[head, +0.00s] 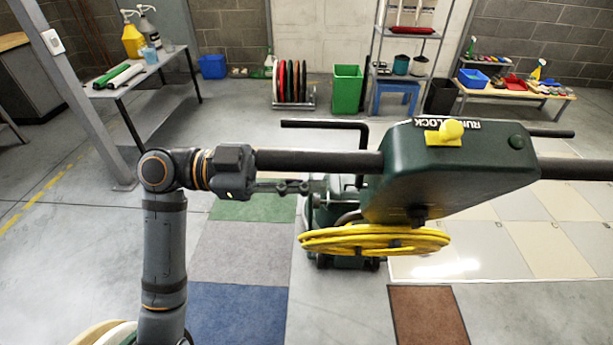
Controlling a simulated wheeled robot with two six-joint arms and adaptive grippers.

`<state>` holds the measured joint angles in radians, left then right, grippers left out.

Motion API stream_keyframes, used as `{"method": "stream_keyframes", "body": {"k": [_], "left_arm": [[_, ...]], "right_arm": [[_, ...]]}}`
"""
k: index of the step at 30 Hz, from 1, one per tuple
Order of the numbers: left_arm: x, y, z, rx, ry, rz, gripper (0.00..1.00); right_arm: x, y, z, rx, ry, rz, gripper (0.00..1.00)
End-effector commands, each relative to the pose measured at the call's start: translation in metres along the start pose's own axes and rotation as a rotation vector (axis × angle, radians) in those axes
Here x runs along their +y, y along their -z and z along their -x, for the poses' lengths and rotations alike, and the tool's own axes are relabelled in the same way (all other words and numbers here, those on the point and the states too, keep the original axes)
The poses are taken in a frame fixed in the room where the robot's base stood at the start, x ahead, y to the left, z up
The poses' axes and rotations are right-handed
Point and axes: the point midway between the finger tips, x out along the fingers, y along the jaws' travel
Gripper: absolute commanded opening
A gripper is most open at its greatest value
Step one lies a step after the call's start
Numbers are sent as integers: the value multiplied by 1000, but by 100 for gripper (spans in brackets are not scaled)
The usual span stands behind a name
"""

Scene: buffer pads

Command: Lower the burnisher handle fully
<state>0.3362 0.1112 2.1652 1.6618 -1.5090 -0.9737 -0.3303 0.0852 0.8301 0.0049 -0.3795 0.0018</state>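The burnisher handle is a dark green box-shaped head (455,190) with a white RUN/LOCK label and a yellow knob (445,132). It stands raised, close to the camera. A thick black grip bar (320,161) sticks out on its left, and another (580,168) on its right. My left gripper (285,185) is at the outer end of the left bar, touching or overlapping it; whether its fingers close around the bar is hidden. The green burnisher body (345,215) is on the floor behind, partly covered by the handle head and a coiled yellow cable (375,241). My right gripper is not in view.
Coloured floor pads lie below: green (255,207), grey (240,252), blue (235,312) and brown (428,315). A grey bench (135,75) stands at the left. A green bin (346,88), shelf and low table (515,88) stand at the back.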

Motion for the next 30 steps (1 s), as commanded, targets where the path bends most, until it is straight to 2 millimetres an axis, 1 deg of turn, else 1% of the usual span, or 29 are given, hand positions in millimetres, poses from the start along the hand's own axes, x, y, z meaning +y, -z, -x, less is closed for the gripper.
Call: {"method": "stream_keyframes", "body": {"k": [1, 4, 5, 16, 19, 23, 30], "left_arm": [[0, 1, 0, 1, 0, 0, 39], [0, 2, 0, 1, 0, 0, 53], [0, 2, 0, 1, 0, 0, 54], [0, 1, 0, 1, 0, 0, 54], [0, 0, 3, -2, 0, -1, 54], [0, -1, 16, -7, -1, 0, 54], [0, -1, 55, -10, -1, 3, 54]], "right_arm": [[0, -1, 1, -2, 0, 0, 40], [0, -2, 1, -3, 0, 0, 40], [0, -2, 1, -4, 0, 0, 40], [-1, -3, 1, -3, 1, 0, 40], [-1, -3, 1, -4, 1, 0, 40], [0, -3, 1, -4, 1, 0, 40], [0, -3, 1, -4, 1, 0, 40]]}}
